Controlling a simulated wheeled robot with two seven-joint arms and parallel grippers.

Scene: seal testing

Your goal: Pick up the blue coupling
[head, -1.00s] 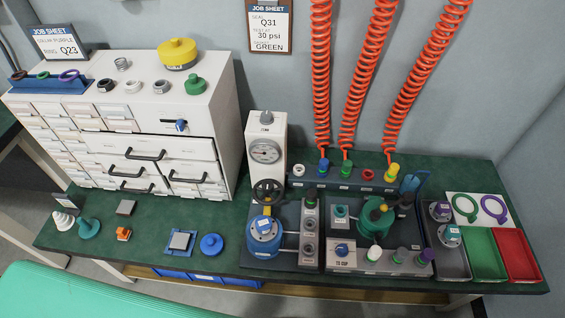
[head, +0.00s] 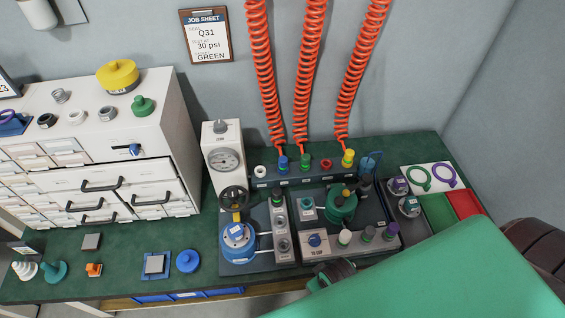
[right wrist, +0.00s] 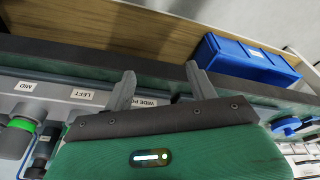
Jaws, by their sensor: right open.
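The blue coupling (head: 283,162) stands on the dark rail (head: 262,178) at the back of the bench in the head view. It is at the lower end of the leftmost orange coiled hose (head: 262,80), between a white coupling (head: 260,171) and a green one (head: 305,161). My right gripper (right wrist: 160,72) is open, with nothing between its fingers in the right wrist view. It is over the bench's front edge, well apart from the blue coupling, which I cannot make out in that view. My green right arm covers the front right of the bench in the head view. My left gripper is out of view.
Red (head: 326,164) and yellow (head: 348,158) couplings share the rail. A gauge stand (head: 224,150), a blue pot (head: 237,243) and a grey fixture block (head: 318,247) stand nearby. A white drawer cabinet (head: 150,150) is at left. A blue bin (right wrist: 255,62) is below the bench edge.

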